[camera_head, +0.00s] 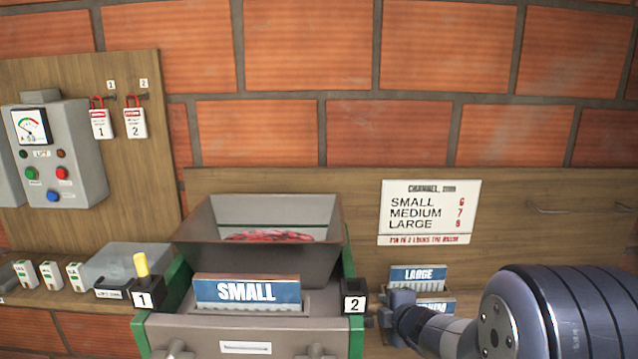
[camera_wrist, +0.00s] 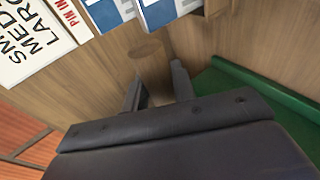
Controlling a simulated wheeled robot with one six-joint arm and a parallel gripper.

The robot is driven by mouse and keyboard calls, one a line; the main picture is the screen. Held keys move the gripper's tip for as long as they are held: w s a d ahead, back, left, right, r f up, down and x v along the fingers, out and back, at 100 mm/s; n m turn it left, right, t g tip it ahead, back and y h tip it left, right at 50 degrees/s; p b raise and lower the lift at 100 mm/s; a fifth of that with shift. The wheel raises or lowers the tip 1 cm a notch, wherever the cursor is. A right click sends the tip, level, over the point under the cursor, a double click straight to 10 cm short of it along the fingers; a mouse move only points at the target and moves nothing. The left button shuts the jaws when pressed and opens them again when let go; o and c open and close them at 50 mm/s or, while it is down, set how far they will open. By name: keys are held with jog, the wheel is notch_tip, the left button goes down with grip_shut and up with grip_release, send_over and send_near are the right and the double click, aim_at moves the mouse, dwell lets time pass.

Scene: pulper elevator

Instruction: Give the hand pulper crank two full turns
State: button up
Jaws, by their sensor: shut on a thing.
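The hand pulper (camera_head: 245,330) has a grey body, green side frames and an open hopper (camera_head: 262,215) holding red cherries. A blue "SMALL" card (camera_head: 247,290) stands on its front. My gripper (camera_head: 385,308) is at the pulper's right side, next to the block marked 2. In the wrist view, my gripper (camera_wrist: 158,92) is shut on a round wooden crank handle (camera_wrist: 148,52), whose end sticks out past the fingers. The rest of the crank is hidden in both views.
Block 1 (camera_head: 143,298) holds a yellow pin (camera_head: 141,265); block 2 (camera_head: 354,302) shows no pin. "LARGE" and "MEDIUM" cards stand behind my wrist. A channel sign (camera_head: 430,212) is on the back board. A control box (camera_head: 60,150) and two red lock tags hang at left.

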jog(key=r+p, duration=0.1)
jog(key=w+r+p, duration=0.1)
jog(key=r, duration=0.1)
jog(key=shift+r+p, duration=0.3)
jog(key=shift+p, duration=0.05)
jog(key=shift+f, duration=0.1)
notch_tip(320, 180, up, 4)
jog(key=p, duration=0.3)
jog(key=shift+s+f, duration=0.1)
jog(key=shift+s+r+p, duration=0.25)
jog(key=shift+r+p, duration=0.4)
jog(key=shift+s+r+p, duration=0.25)
jog(key=shift+r+p, duration=0.35)
jog(key=shift+s+r, duration=0.35)
